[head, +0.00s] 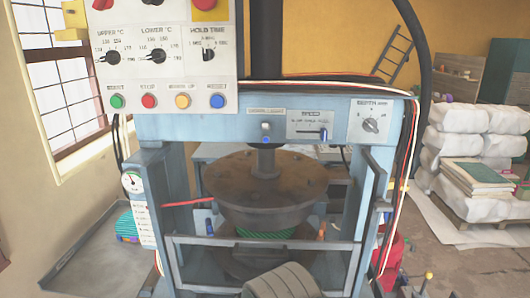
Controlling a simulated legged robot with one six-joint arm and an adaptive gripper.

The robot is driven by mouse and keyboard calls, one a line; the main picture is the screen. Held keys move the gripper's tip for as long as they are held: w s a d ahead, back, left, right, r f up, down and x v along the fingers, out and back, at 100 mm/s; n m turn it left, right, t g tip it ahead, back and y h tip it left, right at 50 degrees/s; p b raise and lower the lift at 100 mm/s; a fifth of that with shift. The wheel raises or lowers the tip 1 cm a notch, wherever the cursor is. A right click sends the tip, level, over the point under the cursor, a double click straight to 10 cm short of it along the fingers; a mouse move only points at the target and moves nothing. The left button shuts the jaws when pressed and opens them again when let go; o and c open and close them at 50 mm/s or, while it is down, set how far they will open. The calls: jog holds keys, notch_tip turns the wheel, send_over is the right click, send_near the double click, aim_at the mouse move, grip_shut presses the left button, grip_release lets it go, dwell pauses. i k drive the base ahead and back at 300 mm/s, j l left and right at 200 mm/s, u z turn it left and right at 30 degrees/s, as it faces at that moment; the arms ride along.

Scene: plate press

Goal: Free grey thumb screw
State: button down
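The blue plate press (220,124) stands ahead of me. A small fitting with a blue lower end (266,139) sits under a label at the middle of its front beam. I cannot tell whether this fitting is the grey thumb screw, and no other part is clearly that screw. Below it, a round brown upper platen (255,187) hangs on a short shaft above a green ribbed piece (265,233). A grey guard frame (200,240) crosses in front. A grey ribbed form at the bottom edge is cut off, perhaps part of my arm. No gripper fingers show.
A control panel (165,70) with dials and coloured buttons covers the upper left. The beam carries a speed slider (323,134) and a depth dial (370,125). Cables run down the right post. A grey tray (100,255) is at left; white bales (455,140) stand at right.

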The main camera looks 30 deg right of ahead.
aim_at(380, 205)
jog(key=j+z, duration=0.35)
jog(key=k+j+z, duration=0.1)
jog(key=z, duration=0.2)
jog(key=k+j+z, duration=0.1)
jog(key=z, duration=0.2)
jog(key=l+z, duration=0.45)
jog(key=i+z, duration=0.25)
jog(key=i, duration=0.15)
